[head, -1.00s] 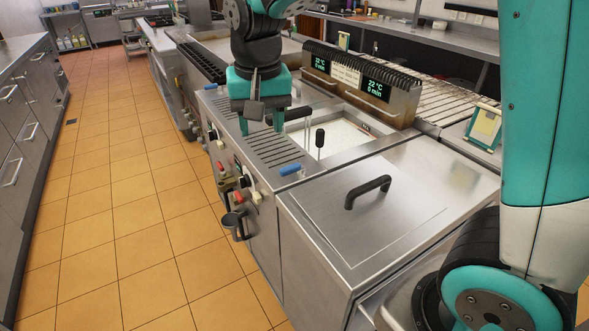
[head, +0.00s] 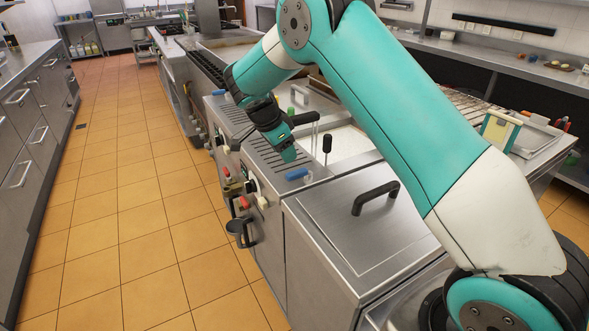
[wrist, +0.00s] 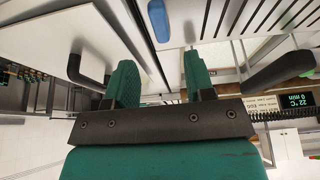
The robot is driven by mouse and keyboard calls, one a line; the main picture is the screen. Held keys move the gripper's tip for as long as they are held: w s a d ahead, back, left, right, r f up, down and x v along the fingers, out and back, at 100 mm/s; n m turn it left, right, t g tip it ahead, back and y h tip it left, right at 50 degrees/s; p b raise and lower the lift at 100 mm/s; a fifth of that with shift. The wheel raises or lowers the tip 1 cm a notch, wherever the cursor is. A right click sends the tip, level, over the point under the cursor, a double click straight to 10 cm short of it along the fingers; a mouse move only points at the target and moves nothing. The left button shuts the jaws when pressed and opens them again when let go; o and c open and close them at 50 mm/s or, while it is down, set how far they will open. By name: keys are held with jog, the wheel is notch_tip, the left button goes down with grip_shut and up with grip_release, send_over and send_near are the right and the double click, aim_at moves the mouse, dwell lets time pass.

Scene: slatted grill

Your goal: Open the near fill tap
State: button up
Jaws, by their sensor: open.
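The near fill tap's blue handle (head: 297,174) lies on the steel top at the near end of the slatted strip, beside the lidded unit. In the wrist view the same blue handle (wrist: 158,20) shows at the top, beyond and roughly between the fingers. My gripper (head: 288,156) points down over the slatted strip, just behind the blue handle in the head view. In the wrist view its green fingers (wrist: 160,80) are apart with nothing between them. I see no clear contact with the handle. A second blue handle (head: 219,92) is at the far end.
A steel lid (head: 345,225) with a black handle (head: 376,198) stands near the tap. A black-knobbed upright lever (head: 327,145) is close to the right of my gripper. Red and white controls (head: 245,202) line the front panel. The tiled floor (head: 130,220) at left is clear.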

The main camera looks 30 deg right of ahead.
aim_at(295, 172)
jog(key=p+x, duration=0.1)
jog(key=x, duration=0.7)
jog(key=shift+d+f+p, duration=0.15)
jog(key=shift+f+p, duration=0.15)
jog(key=shift+p, duration=0.05)
grip_shut()
